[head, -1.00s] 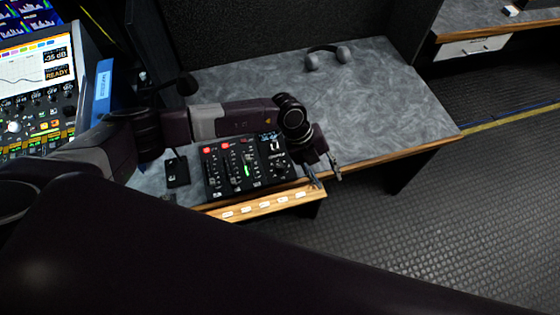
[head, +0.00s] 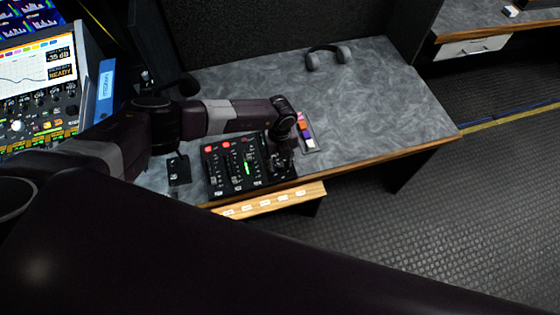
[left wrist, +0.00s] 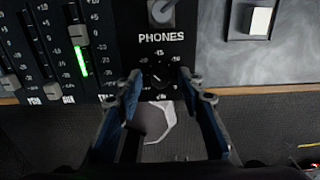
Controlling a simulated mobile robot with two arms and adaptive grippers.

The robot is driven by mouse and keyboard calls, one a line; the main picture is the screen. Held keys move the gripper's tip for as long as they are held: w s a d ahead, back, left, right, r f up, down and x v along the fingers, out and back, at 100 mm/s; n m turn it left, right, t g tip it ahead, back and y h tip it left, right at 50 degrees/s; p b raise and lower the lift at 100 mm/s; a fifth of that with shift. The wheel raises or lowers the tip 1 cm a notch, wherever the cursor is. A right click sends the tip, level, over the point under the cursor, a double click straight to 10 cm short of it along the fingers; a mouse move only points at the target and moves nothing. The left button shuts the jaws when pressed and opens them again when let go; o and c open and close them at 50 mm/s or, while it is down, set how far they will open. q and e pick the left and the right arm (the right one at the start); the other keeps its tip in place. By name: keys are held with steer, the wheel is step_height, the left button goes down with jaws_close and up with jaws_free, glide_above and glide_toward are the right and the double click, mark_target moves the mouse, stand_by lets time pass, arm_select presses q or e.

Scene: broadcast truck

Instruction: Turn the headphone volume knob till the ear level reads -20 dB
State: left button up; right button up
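The small black mixer panel (head: 232,172) lies near the desk's front edge, with red buttons and faders. My left gripper (head: 284,168) points down over its right end. In the left wrist view, a dark round knob (left wrist: 158,78) sits below the PHONES label, ringed by a dB scale. The two blue-padded fingers of my left gripper (left wrist: 160,84) stand apart on either side of it. Contact cannot be told. The monitor screen (head: 40,60) at the left appears to read -35 dB, with READY below. My right gripper is not in view.
A grey switch (left wrist: 161,12) stands just above PHONES, and a fader (left wrist: 79,34) with a green bar is to the left. A strip of coloured buttons (head: 306,133) lies right of the panel. Headphones (head: 328,56) rest at the back. The desk's right side is clear.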

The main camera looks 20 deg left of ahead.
arm_select(q)
steer(key=shift+f, duration=0.1)
jaws_close()
steer(key=shift+m, duration=0.3)
steer(key=m+b, duration=0.2)
steer(key=shift+f+m, duration=0.1)
steer(key=shift+m, duration=0.3)
steer(key=m+b, duration=0.2)
steer(key=m, duration=0.1)
steer(key=shift+w+m, duration=0.1)
steer(key=shift+m, duration=0.2)
steer(key=m+b, duration=0.2)
steer(key=shift+m, duration=0.3)
steer(key=m+b, duration=0.3)
steer(key=shift+m, duration=0.4)
steer(key=shift+m+b, duration=1.75)
steer(key=shift+m, duration=0.35)
